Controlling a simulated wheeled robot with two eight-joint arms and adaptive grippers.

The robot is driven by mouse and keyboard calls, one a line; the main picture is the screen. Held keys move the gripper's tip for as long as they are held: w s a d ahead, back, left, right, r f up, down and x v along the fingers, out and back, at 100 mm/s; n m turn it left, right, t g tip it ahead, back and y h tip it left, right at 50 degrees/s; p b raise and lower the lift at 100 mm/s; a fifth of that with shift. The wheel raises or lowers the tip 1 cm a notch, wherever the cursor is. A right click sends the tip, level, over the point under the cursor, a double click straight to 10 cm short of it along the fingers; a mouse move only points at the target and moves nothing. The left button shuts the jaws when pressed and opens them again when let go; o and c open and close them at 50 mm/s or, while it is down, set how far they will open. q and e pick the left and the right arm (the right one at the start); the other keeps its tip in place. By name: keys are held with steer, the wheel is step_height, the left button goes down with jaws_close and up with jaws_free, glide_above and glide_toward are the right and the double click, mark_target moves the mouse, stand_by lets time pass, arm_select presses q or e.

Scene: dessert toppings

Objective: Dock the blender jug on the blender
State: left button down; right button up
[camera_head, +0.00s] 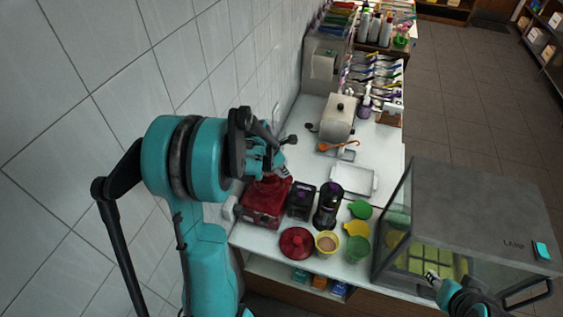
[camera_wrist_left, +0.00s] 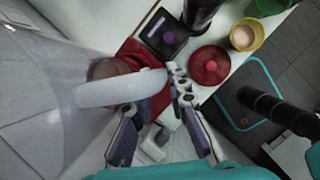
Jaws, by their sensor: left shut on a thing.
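The blender jug (camera_wrist_left: 45,95) is large and translucent and fills the left of the left wrist view. Its white handle (camera_wrist_left: 110,91) reaches to my left gripper (camera_wrist_left: 160,92), which is shut on it. In the head view my left gripper (camera_head: 276,158) is above and behind the red blender base (camera_head: 262,207); I cannot make out the jug there. The red base (camera_wrist_left: 130,50) also shows behind the handle in the wrist view. The jug hides part of it, so I cannot tell whether they touch. My right gripper (camera_head: 434,280) is at the lower right, by the glass case; its opening is unclear.
A black grinder-like box (camera_head: 300,201) and a black cylinder (camera_head: 328,205) stand right of the base. A red lid (camera_head: 297,243), yellow cup (camera_head: 327,243) and green cup (camera_head: 357,249) are in front. The tiled wall (camera_head: 190,60) is close behind. A glass case (camera_head: 480,215) is at right.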

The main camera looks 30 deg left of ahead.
mark_target(282, 176)
arm_select(q)
steer(key=shift+w+a+f, duration=0.15)
steer(key=shift+w+f, duration=0.05)
steer(key=shift+f, duration=0.15)
steer(key=shift+s+f+b, duration=0.2)
steer(key=shift+f+b, duration=0.5)
steer(key=shift+f, duration=0.05)
step_height(282, 176, down, 3)
steer(key=shift+w+r+b, duration=0.1)
steer(key=shift+r+b, duration=0.1)
steer(key=shift+b, duration=0.65)
steer(key=shift+f+b, duration=0.35)
steer(key=shift+f, duration=0.2)
steer(key=shift+b, duration=0.4)
steer(key=shift+f+b, duration=0.4)
steer(key=shift+f, duration=0.05)
steer(key=c, duration=1.8)
jaws_free()
steer(key=shift+o, duration=0.2)
